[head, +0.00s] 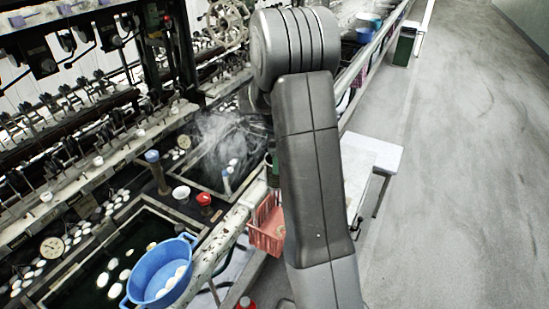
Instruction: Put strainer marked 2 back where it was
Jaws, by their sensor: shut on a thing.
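No marking 2 can be read on anything in view, so I cannot tell which thing is strainer 2. A blue two-handled bowl-like vessel (160,275) with white cocoons in it stands at the lower left, at the edge of a dark water basin (85,262). A pink-red slatted basket (266,228) shows beside the bench rail, partly covered by my arm. My arm fills the middle of the view. My gripper is hidden behind it, and so is whatever it may hold.
Steam rises over a second basin (215,160) with cocoons. A red-topped knob (205,200), a white cup (181,194) and a blue-topped post (152,157) stand between the basins. Reeling machinery lines the left. A white table (375,155) stands right of my arm. The grey floor (455,190) is clear.

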